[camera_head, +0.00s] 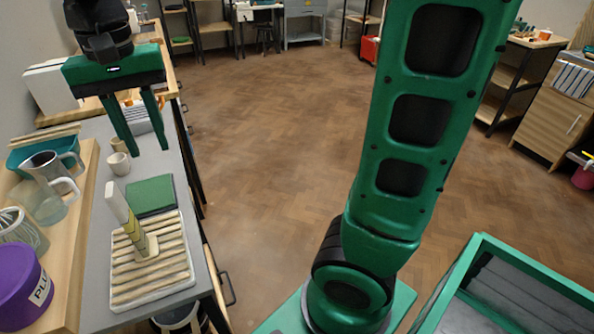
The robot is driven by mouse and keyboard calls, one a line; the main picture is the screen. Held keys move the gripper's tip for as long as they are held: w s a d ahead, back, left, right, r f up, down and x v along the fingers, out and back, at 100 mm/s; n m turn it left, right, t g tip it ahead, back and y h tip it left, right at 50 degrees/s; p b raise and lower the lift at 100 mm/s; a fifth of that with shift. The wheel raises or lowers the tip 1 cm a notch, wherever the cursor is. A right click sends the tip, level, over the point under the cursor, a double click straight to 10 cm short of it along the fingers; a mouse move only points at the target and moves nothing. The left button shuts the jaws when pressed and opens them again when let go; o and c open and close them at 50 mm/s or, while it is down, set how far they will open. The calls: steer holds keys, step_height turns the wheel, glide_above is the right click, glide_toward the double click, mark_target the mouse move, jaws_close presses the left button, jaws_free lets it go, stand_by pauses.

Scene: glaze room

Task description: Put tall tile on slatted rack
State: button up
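The tall tile (126,219), pale at the top with a yellow and dark glazed lower part, stands on a small foot on the slatted rack (176,272). It looks upright, leaning in the picture toward the upper left. The rack has pale slats over a white tray and lies on the grey bench. My gripper (148,152) is open, with its two green fingers apart and pointing down. It is above and beyond the tile and rack, clear of both, and nothing shows held between the fingers.
A green square pad (150,195) lies just behind the rack. Small cups (118,163) stand beyond it. A wooden shelf on the left holds a clear jug (45,205), a whisk (18,232) and a purple tub (20,285). The bench's right edge is close to the rack.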

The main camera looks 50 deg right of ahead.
steer(key=s+d+f, duration=0.2)
steer(key=d, duration=0.4)
steer(key=s+d+f, duration=0.1)
steer(key=s+d, duration=0.1)
steer(key=d, duration=0.5)
steer(key=s+d+f+m, duration=0.1)
steer(key=s+d+f, duration=0.4)
steer(key=s, duration=0.3)
steer(key=s+d+f, duration=0.4)
steer(key=s+d, duration=0.4)
steer(key=shift+f+m, duration=0.4)
steer(key=shift+s+d, duration=0.1)
